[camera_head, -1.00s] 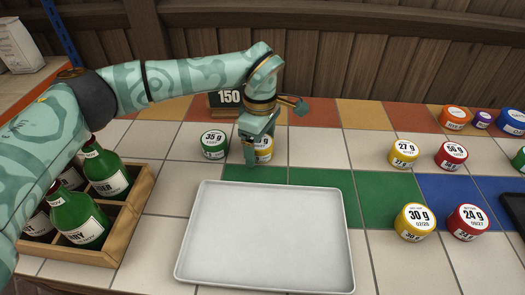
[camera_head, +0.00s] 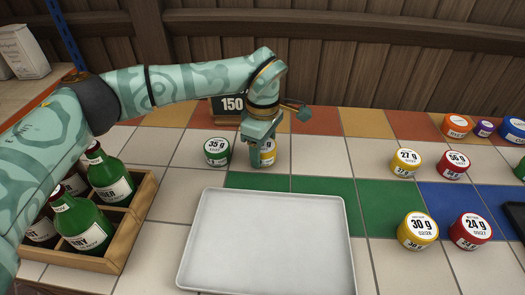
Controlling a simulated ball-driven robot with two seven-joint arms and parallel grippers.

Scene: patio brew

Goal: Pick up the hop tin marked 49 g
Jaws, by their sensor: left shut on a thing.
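My right gripper is not in view.
A pale empty tray (camera_head: 268,240) lies in front. A sign reading 150 (camera_head: 229,104) stands behind my gripper. A wooden bottle crate (camera_head: 130,228) is at left. Yellow tins marked 27 g (camera_head: 404,163) and 30 g (camera_head: 417,231), and red tins (camera_head: 454,165) (camera_head: 470,231), stand at right.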

